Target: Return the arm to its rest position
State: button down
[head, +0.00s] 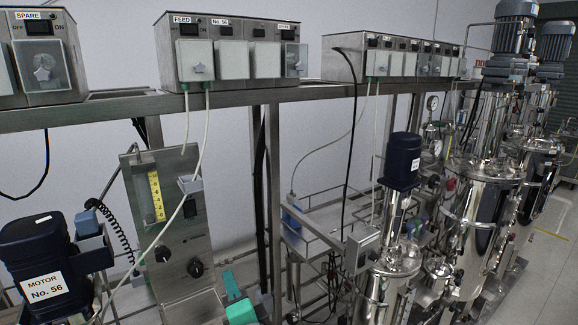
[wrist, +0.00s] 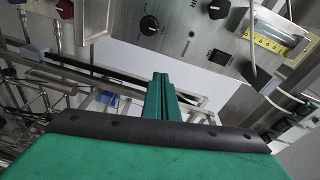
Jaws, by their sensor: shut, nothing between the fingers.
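My gripper (head: 234,288) shows at the bottom of the head view as a green shape, in front of the lower right side of a steel control panel (head: 172,225). In the wrist view my gripper (wrist: 161,90) has its two green fingers together, with nothing between them. The same panel (wrist: 215,25) appears tilted beyond the fingers in the wrist view, with a black knob and a yellow scale. The fingertips appear apart from the panel. Most of my arm is out of the head view.
A blue motor labelled No. 56 (head: 45,265) stands at lower left. Control boxes (head: 230,50) sit on a steel rail above, with white cables hanging down. Steel vessels (head: 485,185) crowd the right side. Bare floor (head: 553,225) shows at far right.

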jog(key=s+d+f+n+h, duration=0.25)
jog(key=s+d+f, duration=0.25)
jog(key=s+f, duration=0.5)
jog(key=s+d+f+n+h, duration=0.1)
jog(key=s+d+f+h, duration=0.35)
jog(key=f, duration=0.85)
jog(key=s+d+f+n, duration=0.1)
jog(key=s+d+n, duration=0.1)
jog(key=s, duration=1.2)
jog(key=s+d+f+n, duration=0.2)
jog(key=s+n, duration=0.3)
jog(key=s, duration=0.9)
jog(key=shift+f+g+h, duration=0.3)
jog(key=shift+g, duration=0.1)
jog(key=shift+w+d+n, duration=0.1)
jog(key=shift+w+n, duration=0.15)
jog(key=shift+s, duration=0.2)
jog(key=c, duration=2.4)
grip_release()
jog(key=shift+c, duration=0.2)
